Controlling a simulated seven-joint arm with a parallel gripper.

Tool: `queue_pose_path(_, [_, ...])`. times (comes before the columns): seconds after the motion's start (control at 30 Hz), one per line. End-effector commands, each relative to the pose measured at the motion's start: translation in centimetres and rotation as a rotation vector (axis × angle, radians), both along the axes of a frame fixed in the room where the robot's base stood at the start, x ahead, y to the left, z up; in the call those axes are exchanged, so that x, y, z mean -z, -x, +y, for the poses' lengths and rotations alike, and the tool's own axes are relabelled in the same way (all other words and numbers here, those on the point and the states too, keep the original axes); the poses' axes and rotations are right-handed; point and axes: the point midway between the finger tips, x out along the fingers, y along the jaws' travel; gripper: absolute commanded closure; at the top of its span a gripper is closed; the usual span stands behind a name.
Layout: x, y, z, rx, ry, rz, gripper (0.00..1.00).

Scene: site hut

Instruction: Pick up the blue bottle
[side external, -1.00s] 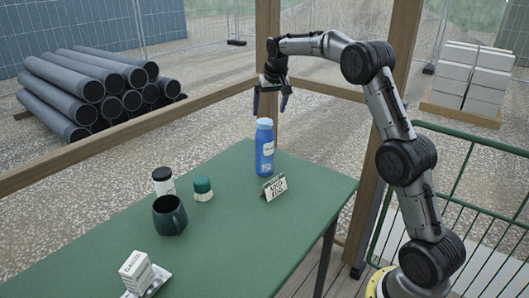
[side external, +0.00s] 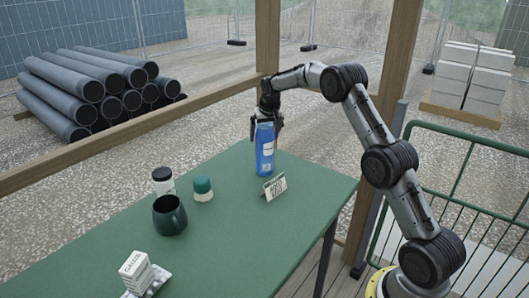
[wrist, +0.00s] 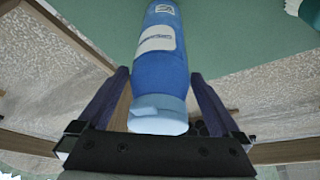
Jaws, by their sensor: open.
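The blue bottle (side external: 265,155) stands upright on the green table near its far edge, with a light blue cap and a white label. My gripper (side external: 267,122) is at the upper part of the bottle, pointing down. In the wrist view the bottle (wrist: 160,65) lies between the two fingers of my gripper (wrist: 158,92). The fingers are open, with a visible gap on both sides of the bottle. In the side view the gripper partly overlaps the bottle's top.
A folded sign card (side external: 274,187) stands close in front of the bottle. A teal-lidded jar (side external: 203,189), a black-lidded jar (side external: 163,181), a dark mug (side external: 169,215) and a white box (side external: 136,271) stand to the left. The table's (side external: 250,235) right part is clear.

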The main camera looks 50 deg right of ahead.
Motion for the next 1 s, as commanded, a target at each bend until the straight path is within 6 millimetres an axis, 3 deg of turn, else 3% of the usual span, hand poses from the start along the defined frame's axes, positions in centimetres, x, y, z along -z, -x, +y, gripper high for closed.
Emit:
queue_pose_path(0.3, [0.49, -0.21, -0.16, 0.000, 0.000, -0.002, 0.00])
queue_pose_path(0.83, [0.49, -0.19, -0.12, 0.000, 0.000, -0.001, 0.95])
queue_pose_path(0.87, [0.49, -0.19, -0.12, 0.000, 0.000, -0.001, 1.00])
queue_pose_path(1.0, [0.26, -0.27, -0.15, -0.001, 0.001, -0.005, 1.00])
